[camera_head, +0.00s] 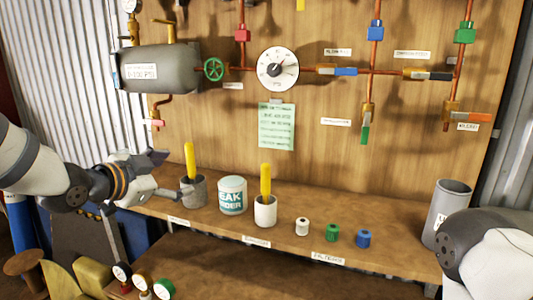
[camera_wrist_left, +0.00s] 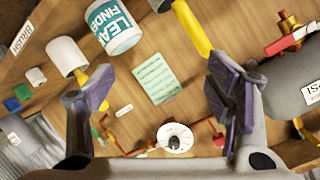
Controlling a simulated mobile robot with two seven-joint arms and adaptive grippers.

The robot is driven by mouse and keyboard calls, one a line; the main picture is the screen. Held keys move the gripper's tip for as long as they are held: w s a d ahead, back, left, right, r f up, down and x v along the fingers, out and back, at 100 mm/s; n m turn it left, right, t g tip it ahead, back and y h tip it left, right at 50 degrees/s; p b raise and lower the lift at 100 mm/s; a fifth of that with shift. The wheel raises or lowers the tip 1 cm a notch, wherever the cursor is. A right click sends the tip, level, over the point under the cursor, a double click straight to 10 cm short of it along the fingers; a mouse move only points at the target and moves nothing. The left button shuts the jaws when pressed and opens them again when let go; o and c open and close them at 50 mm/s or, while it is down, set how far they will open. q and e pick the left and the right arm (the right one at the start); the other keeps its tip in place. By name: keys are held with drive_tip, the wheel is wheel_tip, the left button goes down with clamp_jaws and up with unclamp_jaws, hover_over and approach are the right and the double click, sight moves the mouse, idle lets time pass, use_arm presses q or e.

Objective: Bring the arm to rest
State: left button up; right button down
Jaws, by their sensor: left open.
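My left arm (camera_head: 60,185) comes in from the left. Its gripper (camera_head: 165,175) is open and empty, pointing right above the left end of the shelf. The grey cup (camera_head: 194,192) with a yellow-handled brush (camera_head: 190,160) stands close to the fingertips; I cannot tell whether they touch. In the left wrist view, the purple-padded fingers (camera_wrist_left: 157,95) are spread apart with nothing between them. My right arm (camera_head: 490,255) shows at the lower right; its gripper is out of view.
On the shelf (camera_head: 285,225) stand a leak finder tub (camera_head: 232,195), a white cup (camera_head: 265,210) with another brush, small white, green and blue caps, and a grey cylinder (camera_head: 448,212). Copper pipes, a dial (camera_head: 278,69) and a grey tank (camera_head: 160,68) fill the wooden wall behind.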

use_arm(q)
drive_tip(key=s+f+n+g+y, duration=0.1)
drive_tip(key=s+f+n+g, duration=0.1)
drive_tip(key=s+f, duration=0.55)
drive_tip(key=s+f+n+g, duration=0.25)
drive_tip(key=s+f, duration=0.25)
drive_tip(key=f, duration=0.6)
drive_tip(key=s+f+n+g+y, duration=0.1)
drive_tip(key=s+f+n+g, duration=0.15)
drive_tip(key=s+f, duration=0.55)
drive_tip(key=s+a+f+n+g+y, duration=0.1)
drive_tip(key=s+f, duration=0.4)
drive_tip(key=s, duration=0.9)
drive_tip(key=s+a+f+n+g+y, duration=0.1)
drive_tip(key=s+f+n+g, duration=0.2)
drive_tip(key=s, duration=1.1)
wheel_tip(320, 180, down, 3)
drive_tip(key=g, duration=0.3)
drive_tip(key=shift+a+f+n+g+y, duration=0.2)
drive_tip(key=shift+n+g+y, duration=0.1)
drive_tip(key=shift+y, duration=0.1)
